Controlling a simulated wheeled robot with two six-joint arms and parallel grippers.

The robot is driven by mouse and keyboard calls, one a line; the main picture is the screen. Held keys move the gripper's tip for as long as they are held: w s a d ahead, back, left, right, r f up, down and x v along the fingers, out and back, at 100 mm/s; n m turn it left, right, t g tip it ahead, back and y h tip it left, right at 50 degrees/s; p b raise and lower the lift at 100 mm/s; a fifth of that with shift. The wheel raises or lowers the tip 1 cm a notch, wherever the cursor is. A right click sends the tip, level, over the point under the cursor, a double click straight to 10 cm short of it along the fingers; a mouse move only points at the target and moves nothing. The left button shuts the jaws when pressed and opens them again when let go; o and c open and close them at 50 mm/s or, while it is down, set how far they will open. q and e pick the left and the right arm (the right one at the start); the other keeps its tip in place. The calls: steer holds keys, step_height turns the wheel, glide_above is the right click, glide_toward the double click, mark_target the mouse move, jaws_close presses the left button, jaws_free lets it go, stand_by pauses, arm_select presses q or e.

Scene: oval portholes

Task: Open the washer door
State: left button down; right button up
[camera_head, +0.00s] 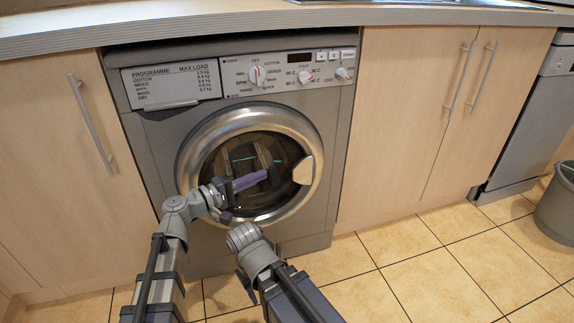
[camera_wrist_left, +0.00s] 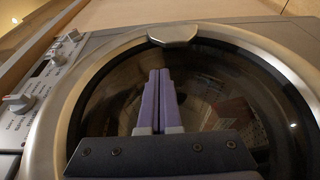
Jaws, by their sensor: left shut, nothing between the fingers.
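The washer (camera_head: 170,150) is grey and stands under the counter. Its round door (camera_head: 302,122) has a silver ring and dark glass, and lies flush with the front, so it looks closed. The door handle (camera_head: 303,170) is a pale piece at the right of the ring; it also shows in the left wrist view (camera_wrist_left: 172,35) at the top of the ring. My left gripper (camera_head: 266,175) is shut and empty in front of the glass, pointing toward the handle but apart from it. Its purple fingers (camera_wrist_left: 158,75) are together in the left wrist view. My right arm is low in front of the washer; its fingers are hidden.
Wooden cabinets with bar handles (camera_head: 91,125) flank the washer. A worktop (camera_head: 200,28) runs above. A grey bucket (camera_head: 556,212) stands at the far right. The tiled floor (camera_head: 430,265) in front on the right is clear.

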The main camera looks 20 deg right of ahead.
arm_select(q)
steer(key=x, duration=1)
stand_by(0.3)
